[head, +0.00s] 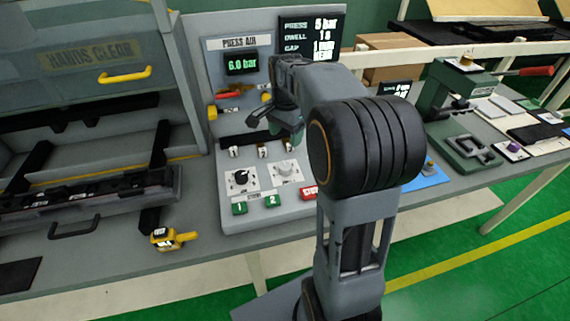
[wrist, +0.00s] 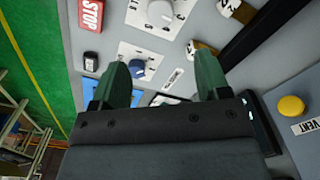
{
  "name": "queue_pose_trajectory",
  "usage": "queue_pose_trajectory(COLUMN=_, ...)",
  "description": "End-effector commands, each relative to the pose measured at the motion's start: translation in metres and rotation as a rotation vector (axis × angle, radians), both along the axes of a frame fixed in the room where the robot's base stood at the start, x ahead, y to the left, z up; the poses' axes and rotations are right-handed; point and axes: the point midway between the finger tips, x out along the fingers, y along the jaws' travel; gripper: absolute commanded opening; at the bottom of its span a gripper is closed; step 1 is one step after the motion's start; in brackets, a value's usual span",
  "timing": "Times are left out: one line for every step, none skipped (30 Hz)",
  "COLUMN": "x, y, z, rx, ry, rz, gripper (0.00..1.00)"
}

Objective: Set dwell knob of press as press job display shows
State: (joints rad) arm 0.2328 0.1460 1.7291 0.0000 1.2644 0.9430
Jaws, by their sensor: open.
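The job display (head: 311,38) at the top of the press panel reads PRESS 5 bar, DWELL 1 s and a GAP line, partly covered by my arm. A black knob (head: 241,177) and a grey knob (head: 284,169) sit on white dial plates; their labels are too small to read. The grey knob also shows in the wrist view (wrist: 160,12), with a blue-grey knob (wrist: 137,68) between my fingertips' lines, nearer the left one. My gripper (wrist: 164,76) is open and empty, facing the panel. I cannot tell which knob is dwell.
A red STOP button (wrist: 89,15) lies beside the knobs, with green buttons 1 and 2 (head: 272,201) below them. A yellow VENT button (wrist: 291,107) and small toggles (head: 262,149) are close by. A hand press (head: 450,95) stands at right.

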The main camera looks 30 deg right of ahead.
Motion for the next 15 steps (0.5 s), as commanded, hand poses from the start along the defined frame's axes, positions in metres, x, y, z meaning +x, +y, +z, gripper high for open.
queue_pose_trajectory(x=0.001, y=-0.001, z=-0.006, rx=0.001, ry=0.005, rz=-0.01, gripper=0.69)
queue_pose_trajectory(x=0.001, y=-0.001, z=-0.01, rx=0.002, ry=0.006, rz=-0.012, gripper=0.69)
queue_pose_trajectory(x=0.001, y=-0.001, z=-0.017, rx=0.002, ry=0.008, rz=-0.013, gripper=0.69)
queue_pose_trajectory(x=0.001, y=0.0, z=-0.022, rx=0.001, ry=0.007, rz=-0.013, gripper=0.69)
queue_pose_trajectory(x=0.001, y=0.0, z=-0.027, rx=0.002, ry=0.008, rz=-0.012, gripper=0.69)
queue_pose_trajectory(x=0.001, y=0.0, z=-0.035, rx=0.002, ry=0.008, rz=-0.011, gripper=0.69)
queue_pose_trajectory(x=0.001, y=0.0, z=-0.041, rx=0.002, ry=0.008, rz=-0.01, gripper=0.69)
queue_pose_trajectory(x=0.001, y=0.0, z=-0.048, rx=0.002, ry=0.008, rz=-0.01, gripper=0.69)
queue_pose_trajectory(x=0.001, y=0.001, z=-0.055, rx=0.001, ry=0.007, rz=-0.009, gripper=0.69)
queue_pose_trajectory(x=0.001, y=0.001, z=-0.061, rx=0.002, ry=0.007, rz=-0.009, gripper=0.69)
queue_pose_trajectory(x=0.001, y=0.001, z=-0.067, rx=0.001, ry=0.007, rz=-0.008, gripper=0.69)
queue_pose_trajectory(x=0.001, y=0.001, z=-0.075, rx=0.001, ry=0.007, rz=-0.008, gripper=0.69)
queue_pose_trajectory(x=0.0, y=0.001, z=-0.08, rx=0.001, ry=0.007, rz=-0.008, gripper=0.69)
queue_pose_trajectory(x=0.001, y=0.001, z=-0.085, rx=0.001, ry=0.007, rz=-0.007, gripper=0.69)
queue_pose_trajectory(x=0.001, y=0.001, z=-0.092, rx=0.001, ry=0.007, rz=-0.007, gripper=0.69)
